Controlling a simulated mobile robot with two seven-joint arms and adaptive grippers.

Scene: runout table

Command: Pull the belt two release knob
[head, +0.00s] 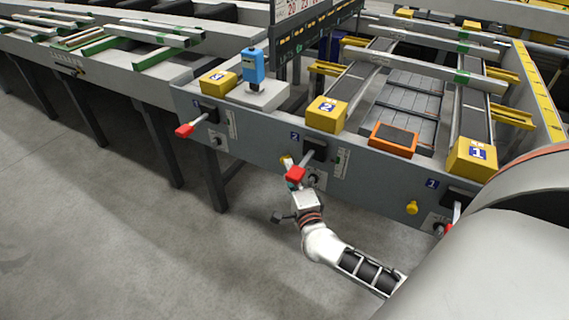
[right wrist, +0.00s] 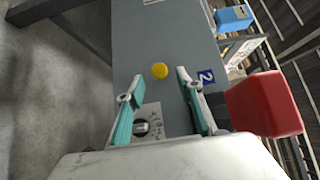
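The belt two release knob (right wrist: 160,71) is a round yellow knob on the grey front panel, near the blue "2" label (right wrist: 206,76). In the head view the knob (head: 286,160) shows just beyond my right gripper (head: 291,183), left of the black lever block. In the right wrist view my right gripper (right wrist: 158,76) is open, with teal-padded fingers spread. The knob appears between and slightly beyond the fingertips, with no visible contact. My left gripper is not in view.
A red-handled lever (head: 295,174) sticks out close beside my right gripper, also seen large in the right wrist view (right wrist: 264,104). A rotary switch (right wrist: 141,127) lies below the knob. Belt one has another yellow knob (head: 412,207). The floor in front is clear.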

